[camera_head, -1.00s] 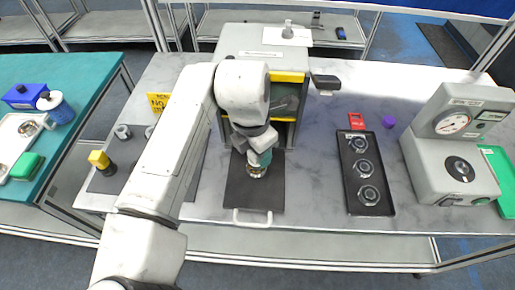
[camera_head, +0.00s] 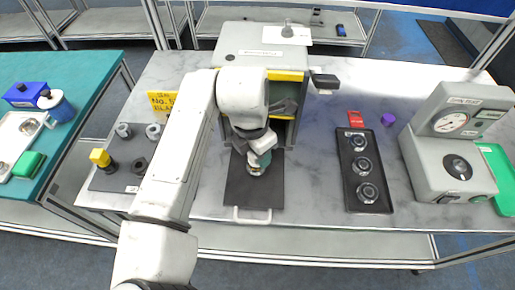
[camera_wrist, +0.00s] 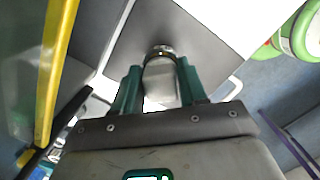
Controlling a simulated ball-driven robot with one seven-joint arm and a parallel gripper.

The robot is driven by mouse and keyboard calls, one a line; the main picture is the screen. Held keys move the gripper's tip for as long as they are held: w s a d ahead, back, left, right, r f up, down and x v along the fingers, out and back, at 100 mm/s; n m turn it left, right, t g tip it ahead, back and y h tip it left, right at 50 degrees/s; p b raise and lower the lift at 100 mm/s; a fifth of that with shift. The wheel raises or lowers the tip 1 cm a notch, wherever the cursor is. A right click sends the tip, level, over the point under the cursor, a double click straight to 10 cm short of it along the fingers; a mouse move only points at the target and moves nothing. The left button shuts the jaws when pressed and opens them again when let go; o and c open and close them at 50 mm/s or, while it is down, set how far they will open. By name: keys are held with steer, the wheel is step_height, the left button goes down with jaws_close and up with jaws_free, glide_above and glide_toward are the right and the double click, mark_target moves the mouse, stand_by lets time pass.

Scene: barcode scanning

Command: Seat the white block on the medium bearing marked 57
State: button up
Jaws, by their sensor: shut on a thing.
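My gripper (camera_head: 258,160) is low over the dark plate (camera_head: 245,192) in front of the grey machine. In the wrist view its green fingers (camera_wrist: 156,88) are shut on the white block (camera_wrist: 160,83), which lies between them. A metal bearing (camera_wrist: 160,50) shows at the block's far end, over the dark plate; it also shows under the gripper in the head view (camera_head: 256,171). The block and bearing look very close, but I cannot tell whether the block is fully seated. No 57 marking is readable, and the fingers partly hide the block.
The grey press-like machine (camera_head: 262,42) with yellow bars stands behind the gripper. A black tray (camera_head: 364,202) with 3 bearings is to the right, beside a gauge unit (camera_head: 450,150). Marble tabletop lies between.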

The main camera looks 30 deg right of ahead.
steer(key=shift+f, duration=0.4)
stand_by(0.4)
steer(key=o, duration=1.6)
steer(key=shift+c, duration=0.2)
step_height(320, 180, up, 6)
steer(key=p, duration=0.6)
steer(key=shift+f, duration=0.25)
steer(key=shift+r, duration=0.95)
